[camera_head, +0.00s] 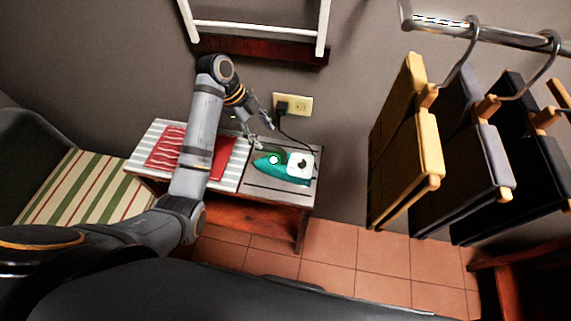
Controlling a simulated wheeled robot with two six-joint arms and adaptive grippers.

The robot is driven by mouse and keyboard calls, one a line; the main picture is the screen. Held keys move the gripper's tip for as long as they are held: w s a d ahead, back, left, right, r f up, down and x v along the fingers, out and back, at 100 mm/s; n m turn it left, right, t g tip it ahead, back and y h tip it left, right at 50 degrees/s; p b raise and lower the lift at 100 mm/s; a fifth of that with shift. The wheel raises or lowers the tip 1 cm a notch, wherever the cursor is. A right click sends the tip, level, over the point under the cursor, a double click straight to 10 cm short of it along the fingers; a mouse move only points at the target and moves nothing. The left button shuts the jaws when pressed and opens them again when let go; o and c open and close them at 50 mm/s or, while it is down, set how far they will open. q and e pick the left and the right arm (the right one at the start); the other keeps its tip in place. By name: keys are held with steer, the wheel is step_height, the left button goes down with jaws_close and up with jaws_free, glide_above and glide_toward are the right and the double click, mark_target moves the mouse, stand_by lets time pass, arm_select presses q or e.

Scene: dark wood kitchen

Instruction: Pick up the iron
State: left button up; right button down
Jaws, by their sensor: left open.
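The iron (268,167) is teal with a white round part and a white heel. It lies on the right end of a small wooden table (262,186) against the wall. Its dark cord runs up to a plug in the wall outlet. My left gripper (258,132) is open and empty, just above and behind the iron, on its wall side. It looks apart from the iron, though the exact height gap is hard to tell. My right gripper is not in view.
A striped ironing cloth and folded red cloth (222,155) cover the table's left part. The wall outlet (293,105) is behind the iron. Clothes on hangers (405,150) hang from a rail at right. A striped seat (75,190) is at left. Tiled floor (340,260) is clear in front.

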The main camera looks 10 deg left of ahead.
mark_target(274, 148)
arm_select(q)
steer(key=b+x, duration=0.2)
steer(key=x, duration=0.2)
steer(key=shift+s, duration=0.1)
steer(key=shift+w+f, duration=0.1)
steer(key=shift+w, duration=0.15)
steer(key=p+x, duration=0.1)
steer(key=x, duration=0.3)
steer(key=shift+s+d, duration=0.15)
steer(key=shift+d+f, duration=0.15)
steer(key=shift+f, duration=0.25)
jaws_close()
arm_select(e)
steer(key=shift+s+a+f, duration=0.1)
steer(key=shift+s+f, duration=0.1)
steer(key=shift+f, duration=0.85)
arm_select(q)
steer(key=shift+r, duration=0.1)
